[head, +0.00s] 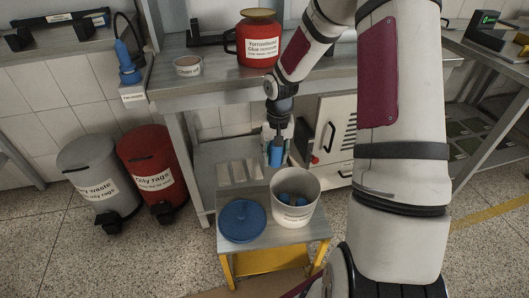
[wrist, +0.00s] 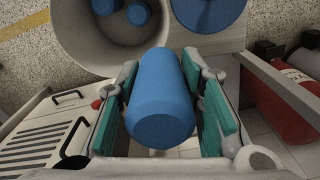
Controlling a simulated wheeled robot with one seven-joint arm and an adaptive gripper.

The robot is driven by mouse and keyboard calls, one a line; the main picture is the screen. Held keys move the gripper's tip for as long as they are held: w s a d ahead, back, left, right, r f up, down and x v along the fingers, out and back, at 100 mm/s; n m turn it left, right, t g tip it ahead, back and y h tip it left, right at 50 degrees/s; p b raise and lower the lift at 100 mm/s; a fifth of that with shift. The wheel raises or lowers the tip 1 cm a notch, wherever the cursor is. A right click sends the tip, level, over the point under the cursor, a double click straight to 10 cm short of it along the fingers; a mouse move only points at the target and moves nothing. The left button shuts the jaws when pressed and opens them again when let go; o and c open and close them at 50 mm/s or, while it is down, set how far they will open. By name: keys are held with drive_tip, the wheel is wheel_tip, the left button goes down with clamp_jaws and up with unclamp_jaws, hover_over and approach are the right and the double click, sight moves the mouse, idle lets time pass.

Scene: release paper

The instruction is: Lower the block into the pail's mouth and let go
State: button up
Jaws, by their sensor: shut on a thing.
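A blue rounded block (head: 276,156) hangs below my gripper (head: 277,142) in the head view. In the wrist view, the teal pads of my gripper (wrist: 164,100) stand on either side of the block (wrist: 163,110), closed on it. The pale pail (head: 296,214) stands on a small yellow-framed stand, its mouth open upward. The block appears above and behind the pail in the head view. In the wrist view the block's far end overlaps the rim of the pail (wrist: 72,48).
A round blue lid (head: 242,222) lies on the stand left of the pail. Grey (head: 95,175) and red (head: 152,170) bins stand on the floor at left. The bench behind holds a red container (head: 259,45) and a small tub (head: 188,67). A white cabinet (head: 335,140) is behind right.

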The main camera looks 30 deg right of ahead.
drive_tip(key=s+d+r+m+p, duration=0.3)
drive_tip(key=s+d+m+p, duration=0.15)
drive_tip(key=d+p, duration=0.25)
wheel_tip(320, 180, down, 12)
drive_tip(key=b, duration=0.8)
drive_tip(key=shift+w+m, duration=0.35)
drive_tip(key=shift+r, duration=0.1)
drive_tip(key=o, duration=1.3)
drive_tip(key=shift+c, duration=0.2)
